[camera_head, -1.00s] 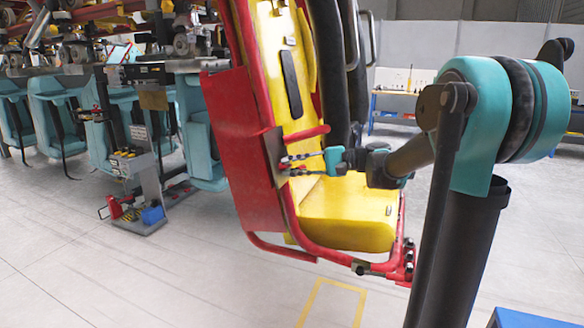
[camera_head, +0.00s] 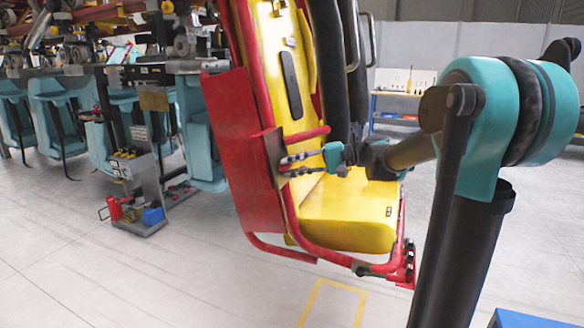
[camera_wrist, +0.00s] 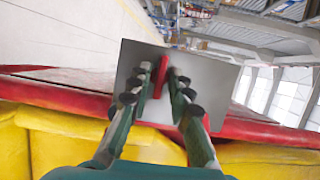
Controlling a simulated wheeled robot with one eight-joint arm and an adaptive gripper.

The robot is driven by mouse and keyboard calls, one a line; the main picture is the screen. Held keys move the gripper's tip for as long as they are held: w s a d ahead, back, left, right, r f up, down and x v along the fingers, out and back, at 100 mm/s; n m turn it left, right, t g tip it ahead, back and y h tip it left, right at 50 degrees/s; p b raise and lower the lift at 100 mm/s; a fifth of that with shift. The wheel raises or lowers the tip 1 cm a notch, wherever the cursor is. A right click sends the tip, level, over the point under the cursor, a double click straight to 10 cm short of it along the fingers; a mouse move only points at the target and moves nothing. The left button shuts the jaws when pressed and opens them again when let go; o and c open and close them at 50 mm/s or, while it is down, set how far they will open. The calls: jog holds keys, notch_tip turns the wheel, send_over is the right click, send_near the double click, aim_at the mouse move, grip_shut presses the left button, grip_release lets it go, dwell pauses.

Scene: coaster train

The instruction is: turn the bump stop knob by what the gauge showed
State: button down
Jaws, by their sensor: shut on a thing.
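A red seat frame (camera_head: 218,150) with a yellow seat (camera_head: 345,222) hangs in the middle of the head view. A grey plate (camera_head: 275,150) is fixed at its side. My gripper (camera_head: 287,165) reaches this plate from the right. In the wrist view the plate (camera_wrist: 215,75) fills the middle, and a narrow red knob (camera_wrist: 160,77) stands on it. My gripper (camera_wrist: 162,82) has its fingertips on both sides of the knob and is shut on it.
A grey equipment stand (camera_head: 140,185) with a red item and a blue box (camera_head: 152,216) at its foot is on the left. Teal seats (camera_head: 55,120) hang behind it. A workbench (camera_head: 395,95) stands at the back. Open floor lies in front.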

jog(key=c, duration=1.7)
grip_release()
jog(key=shift+d, duration=0.15)
jog(key=v, duration=1.2)
jog(key=s+d+f+t+h, duration=0.15)
jog(key=s+f+h, duration=0.45)
jog(key=f, duration=0.7)
jog(key=s+d+f+t+h, duration=0.15)
jog(key=s+f+h, duration=0.5)
jog(key=f, duration=0.75)
jog(key=s+d+f+h, duration=0.1)
jog(key=s+d+f, duration=0.1)
jog(key=s+d+f+t+h, duration=0.1)
jog(key=s+d+f, duration=0.1)
jog(key=s+d, duration=0.1)
jog(key=s+d+f+h, duration=0.1)
jog(key=s+d+f, duration=0.1)
jog(key=d, duration=0.1)
jog(key=shift+s+d+f+n, duration=0.1)
jog(key=shift+s+f+n, duration=0.15)
jog(key=shift+f+n, duration=0.15)
